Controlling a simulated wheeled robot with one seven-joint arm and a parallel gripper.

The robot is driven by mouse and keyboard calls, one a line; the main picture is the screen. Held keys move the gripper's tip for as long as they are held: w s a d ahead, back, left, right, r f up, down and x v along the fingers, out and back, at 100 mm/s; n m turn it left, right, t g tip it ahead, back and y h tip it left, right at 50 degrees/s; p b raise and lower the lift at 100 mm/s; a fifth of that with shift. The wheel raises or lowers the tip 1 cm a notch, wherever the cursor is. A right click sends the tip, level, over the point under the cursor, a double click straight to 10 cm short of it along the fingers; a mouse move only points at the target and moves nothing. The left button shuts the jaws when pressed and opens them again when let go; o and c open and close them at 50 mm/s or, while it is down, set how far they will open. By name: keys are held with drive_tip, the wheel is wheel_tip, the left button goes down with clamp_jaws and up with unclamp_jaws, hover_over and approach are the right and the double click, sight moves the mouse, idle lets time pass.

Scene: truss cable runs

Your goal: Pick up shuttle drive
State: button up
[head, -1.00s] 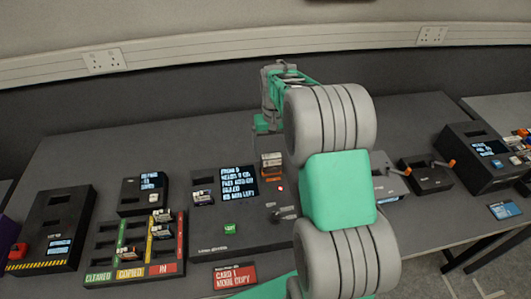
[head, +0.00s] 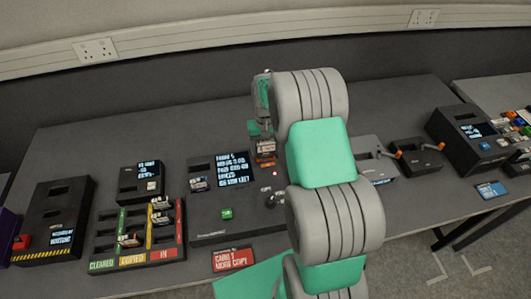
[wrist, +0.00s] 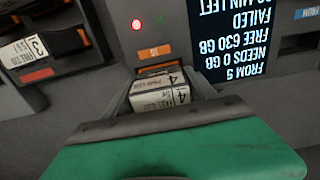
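A drive with an orange top edge and a white label marked 4 (wrist: 158,92) stands in the slot marked TO on the large dark console; I take it for the shuttle drive. In the head view it shows as a small orange block (head: 265,149). My gripper (head: 261,133) is right over it. In the wrist view my green gripper body (wrist: 175,150) fills the bottom, and grey finger-like edges lie close on both sides of the drive. The fingertips are too hidden to tell whether they touch it.
The console (head: 205,222) has a lit screen, a red light and a green button. A rack (head: 105,245) marked cleared, copied and in holds several cards on the left. A red card sign (head: 233,259) lies in front. More devices (head: 415,157) stand to the right.

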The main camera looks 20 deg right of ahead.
drive_tip(key=c, duration=1.2)
drive_tip(key=shift+r, duration=0.1)
drive_tip(key=shift+c, duration=0.2)
